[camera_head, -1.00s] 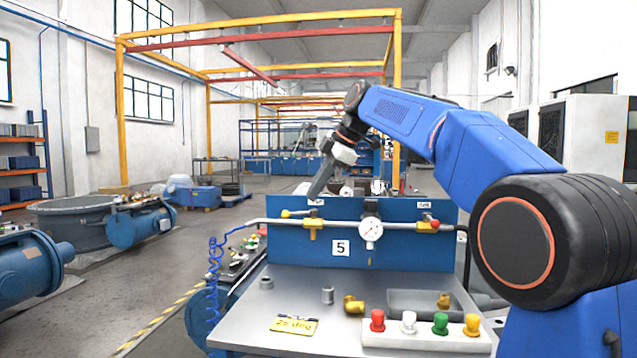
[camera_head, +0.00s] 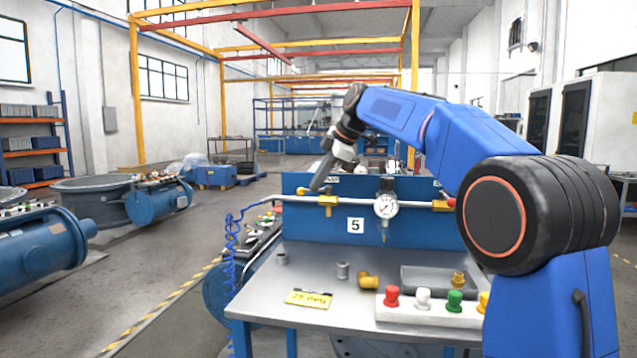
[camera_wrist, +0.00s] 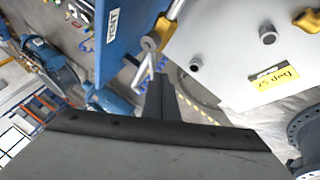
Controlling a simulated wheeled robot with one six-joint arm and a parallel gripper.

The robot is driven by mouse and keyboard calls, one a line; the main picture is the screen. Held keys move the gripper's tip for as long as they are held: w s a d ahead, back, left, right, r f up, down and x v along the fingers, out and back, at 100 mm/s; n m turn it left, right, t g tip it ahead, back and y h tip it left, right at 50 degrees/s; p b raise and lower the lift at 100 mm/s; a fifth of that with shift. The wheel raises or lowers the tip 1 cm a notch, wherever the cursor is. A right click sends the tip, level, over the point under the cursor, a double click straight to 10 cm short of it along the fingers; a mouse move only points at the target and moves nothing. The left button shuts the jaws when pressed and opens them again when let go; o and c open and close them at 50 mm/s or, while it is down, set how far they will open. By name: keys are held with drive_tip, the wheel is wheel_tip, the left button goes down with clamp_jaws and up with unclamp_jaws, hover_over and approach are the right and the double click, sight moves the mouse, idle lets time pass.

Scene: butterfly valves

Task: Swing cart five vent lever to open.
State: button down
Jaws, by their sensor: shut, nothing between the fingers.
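Cart five's blue panel (camera_head: 290,230) carries a number 5 plate (camera_head: 355,225). The vent valve (camera_head: 328,200) is a yellow body on the pipe at the panel's upper left. My gripper (camera_head: 317,188) is shut and empty, tilted down at the lever and valve. In the wrist view its fingertips (camera_wrist: 158,82) lie near the pipe end; contact cannot be told.
A gauge (camera_head: 386,206) sits right of the vent valve. A second yellow valve (camera_head: 441,205) is partly behind my arm. The cart's table (camera_head: 260,305) holds a yellow tag (camera_head: 309,298), fittings, a grey tray (camera_head: 415,278) and coloured buttons (camera_head: 423,297).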

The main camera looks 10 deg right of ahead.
drive_tip(key=shift+w+a+m+t+h, duration=0.3)
drive_tip(key=shift+a+m+t+h, duration=0.1)
drive_tip(key=shift+m, duration=0.6)
drive_tip(key=shift+w+a+m+h, duration=0.3)
drive_tip(key=shift+w+m, duration=0.3)
drive_tip(key=shift+w, duration=0.35)
idle(0.4)
